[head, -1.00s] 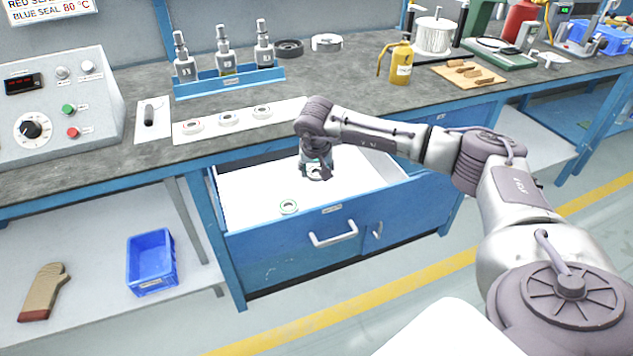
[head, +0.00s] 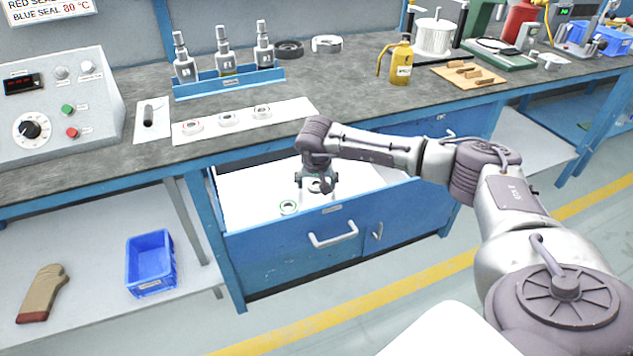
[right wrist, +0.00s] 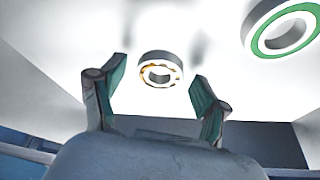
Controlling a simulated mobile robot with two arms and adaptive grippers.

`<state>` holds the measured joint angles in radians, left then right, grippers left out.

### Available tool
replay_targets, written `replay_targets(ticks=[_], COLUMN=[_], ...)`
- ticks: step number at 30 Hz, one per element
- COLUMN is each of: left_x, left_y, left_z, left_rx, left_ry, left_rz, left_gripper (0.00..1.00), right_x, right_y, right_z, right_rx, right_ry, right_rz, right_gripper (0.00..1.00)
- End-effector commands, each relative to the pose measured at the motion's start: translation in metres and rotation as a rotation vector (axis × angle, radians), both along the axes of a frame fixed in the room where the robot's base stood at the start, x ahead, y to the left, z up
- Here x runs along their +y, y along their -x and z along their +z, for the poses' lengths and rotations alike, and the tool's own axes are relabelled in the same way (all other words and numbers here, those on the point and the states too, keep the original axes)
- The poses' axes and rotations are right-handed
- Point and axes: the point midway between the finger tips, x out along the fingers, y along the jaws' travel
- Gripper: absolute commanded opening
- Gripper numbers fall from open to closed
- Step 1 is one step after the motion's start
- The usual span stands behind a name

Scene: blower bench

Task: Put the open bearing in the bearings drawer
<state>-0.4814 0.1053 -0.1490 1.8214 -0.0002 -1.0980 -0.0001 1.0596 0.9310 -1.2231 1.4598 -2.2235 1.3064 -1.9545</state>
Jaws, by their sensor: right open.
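The open bearing (right wrist: 146,72), a small steel ring with its orange-brown cage and balls showing, lies in the white-lined drawer, beyond and between my right fingertips in the right wrist view. My right gripper (right wrist: 155,82) is open with nothing between its fingers. In the head view my right gripper (head: 316,188) reaches down into the pulled-out blue bearings drawer (head: 285,248), and it partly hides the open bearing. A green-sealed bearing (head: 289,208) lies left of it in the drawer; it also shows in the right wrist view (right wrist: 262,42). My left gripper is out of view.
On the bench above, a white mat (head: 290,106) holds three bearings. A blue rack (head: 230,82) with bottles stands behind it, and a control box (head: 60,100) is at the left. The drawer's front and side walls surround my gripper. A blue bin (head: 151,263) sits on the lower shelf.

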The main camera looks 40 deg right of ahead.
Motion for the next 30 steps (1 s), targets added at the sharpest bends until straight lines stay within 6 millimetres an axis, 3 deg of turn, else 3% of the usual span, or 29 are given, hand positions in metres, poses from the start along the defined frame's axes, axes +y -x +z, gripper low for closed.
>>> replay_targets(ticks=[8, 21, 30], left_x=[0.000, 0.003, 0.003], left_y=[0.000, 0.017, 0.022], left_z=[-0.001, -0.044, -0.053], left_rx=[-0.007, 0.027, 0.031], left_ry=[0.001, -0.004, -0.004], left_rz=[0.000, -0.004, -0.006], left_gripper=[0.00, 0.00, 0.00], right_x=[0.001, 0.020, 0.027], right_y=[0.001, 0.028, 0.037], right_z=[0.007, 0.089, 0.113], right_rx=[-0.002, -0.004, -0.001], right_ry=[-0.001, 0.000, 0.001], right_rz=[0.001, 0.001, 0.000], right_gripper=[0.75, 0.75, 0.75])
